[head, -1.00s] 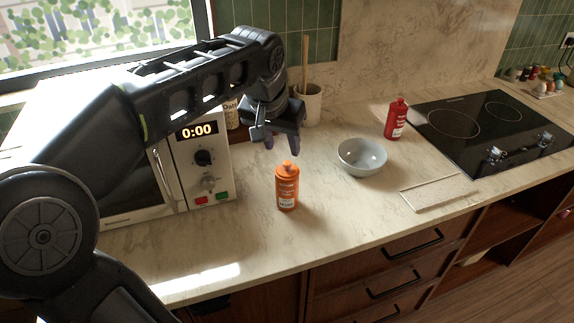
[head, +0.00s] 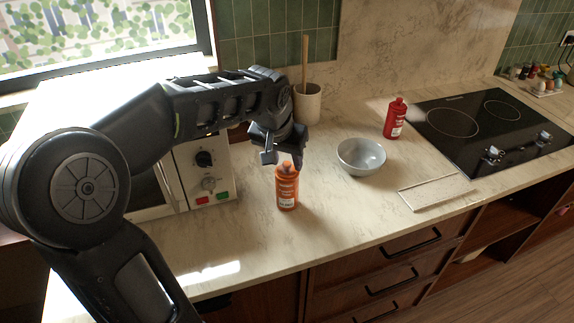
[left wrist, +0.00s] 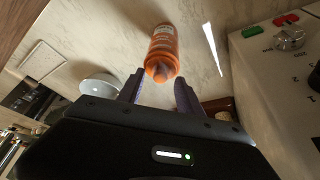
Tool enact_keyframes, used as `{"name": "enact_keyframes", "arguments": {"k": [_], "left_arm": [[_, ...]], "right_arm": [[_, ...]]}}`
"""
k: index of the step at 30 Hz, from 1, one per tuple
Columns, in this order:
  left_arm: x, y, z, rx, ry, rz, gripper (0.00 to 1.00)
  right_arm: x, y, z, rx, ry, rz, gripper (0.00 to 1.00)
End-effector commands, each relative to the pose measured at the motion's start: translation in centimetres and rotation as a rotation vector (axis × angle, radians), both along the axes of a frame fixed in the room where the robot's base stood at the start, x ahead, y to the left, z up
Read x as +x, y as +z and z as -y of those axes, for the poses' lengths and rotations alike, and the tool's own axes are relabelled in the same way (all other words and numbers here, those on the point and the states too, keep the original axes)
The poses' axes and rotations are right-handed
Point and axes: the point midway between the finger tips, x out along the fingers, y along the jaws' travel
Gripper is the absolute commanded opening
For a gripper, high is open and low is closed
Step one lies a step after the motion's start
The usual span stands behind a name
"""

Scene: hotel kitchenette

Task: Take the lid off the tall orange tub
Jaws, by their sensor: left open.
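I cannot tell from the head view whether a finger touches the lid. My right gripper is in neither view.
The microwave (head: 205,185) stands close on the left. A grey bowl (head: 361,157) and a red bottle (head: 395,120) are to the right, with a pale board (head: 437,192) and black cooktop (head: 490,130) beyond. A utensil crock (head: 307,103) stands behind. The counter around the tub is clear.

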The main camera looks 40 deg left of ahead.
Motion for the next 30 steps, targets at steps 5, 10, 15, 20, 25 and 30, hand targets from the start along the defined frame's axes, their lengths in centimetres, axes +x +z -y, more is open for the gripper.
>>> {"name": "enact_keyframes", "arguments": {"k": [5, 10, 15, 20, 25, 30], "left_arm": [[0.28, -0.71, -0.10, 0.000, 0.000, 0.001, 0.43], [0.27, -0.68, -0.08, 0.000, 0.000, 0.001, 0.43], [0.27, -0.67, -0.07, 0.000, 0.000, 0.001, 0.43], [0.27, -0.65, -0.07, 0.000, 0.000, 0.001, 0.43], [0.27, -0.65, -0.07, 0.000, 0.000, 0.001, 0.30], [0.27, -0.65, -0.06, 0.000, 0.000, 0.001, 0.16]], "right_arm": [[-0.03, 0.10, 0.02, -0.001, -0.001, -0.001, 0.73], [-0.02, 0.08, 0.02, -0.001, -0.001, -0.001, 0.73], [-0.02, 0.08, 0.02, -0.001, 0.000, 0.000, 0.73], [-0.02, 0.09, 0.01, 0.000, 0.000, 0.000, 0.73], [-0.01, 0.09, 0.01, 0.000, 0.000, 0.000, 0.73], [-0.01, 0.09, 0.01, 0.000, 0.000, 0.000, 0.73]]}}
